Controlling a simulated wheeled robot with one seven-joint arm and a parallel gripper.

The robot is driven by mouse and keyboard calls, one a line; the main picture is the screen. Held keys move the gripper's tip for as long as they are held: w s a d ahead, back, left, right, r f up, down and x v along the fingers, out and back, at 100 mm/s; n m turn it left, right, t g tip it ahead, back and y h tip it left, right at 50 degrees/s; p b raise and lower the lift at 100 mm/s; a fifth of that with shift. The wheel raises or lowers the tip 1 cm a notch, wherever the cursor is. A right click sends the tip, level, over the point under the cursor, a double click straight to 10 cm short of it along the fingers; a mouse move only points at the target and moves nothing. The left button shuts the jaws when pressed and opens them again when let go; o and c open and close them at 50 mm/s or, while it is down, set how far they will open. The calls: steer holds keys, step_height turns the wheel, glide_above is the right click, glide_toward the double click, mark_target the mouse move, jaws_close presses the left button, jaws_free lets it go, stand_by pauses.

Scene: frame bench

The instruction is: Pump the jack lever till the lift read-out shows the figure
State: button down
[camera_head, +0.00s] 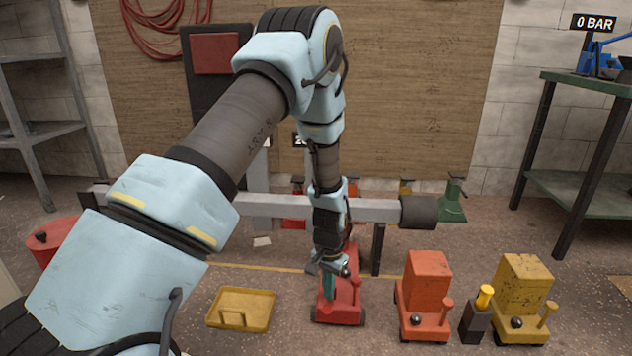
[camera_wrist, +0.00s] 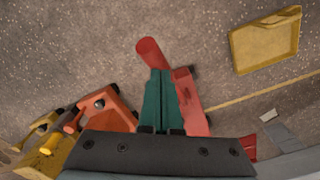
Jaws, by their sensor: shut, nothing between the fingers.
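A red trolley jack (camera_head: 345,303) stands on the floor below my arm, partly hidden by it. In the wrist view its red body (camera_wrist: 190,100) lies right beside my fingers, and a red round bar end (camera_wrist: 150,52), perhaps its lever, lies just beyond the fingertips. My gripper (camera_head: 329,290), with teal fingers, is shut and empty; it also shows in the wrist view (camera_wrist: 158,75). I cannot tell whether the fingertips touch the bar. A small read-out (camera_head: 299,140) behind my arm is mostly hidden; only part of a figure starting with 2 shows.
An orange jack (camera_head: 427,290) and a yellow jack (camera_head: 523,295) stand to the right, with a dark post with a yellow top (camera_head: 484,297) between. A yellow tray (camera_head: 241,309) lies left. A grey beam (camera_head: 370,210) crosses behind. A green bench (camera_head: 590,84) bears a "0 BAR" sign (camera_head: 593,23).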

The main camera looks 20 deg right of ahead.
step_height(320, 180, down, 11)
steer(key=b, duration=0.5)
step_height(320, 180, up, 9)
steer(key=p, duration=0.7)
steer(key=shift+r, duration=0.2)
steer(key=shift+f, duration=0.15)
stand_by(0.7)
step_height(320, 180, down, 9)
steer(key=b, duration=0.5)
step_height(320, 180, up, 9)
steer(key=p, duration=0.7)
steer(key=shift+s+p, duration=0.1)
steer(key=shift+p, duration=0.2)
stand_by(0.7)
steer(key=shift+r+p, duration=2)
steer(key=shift+r, duration=0.55)
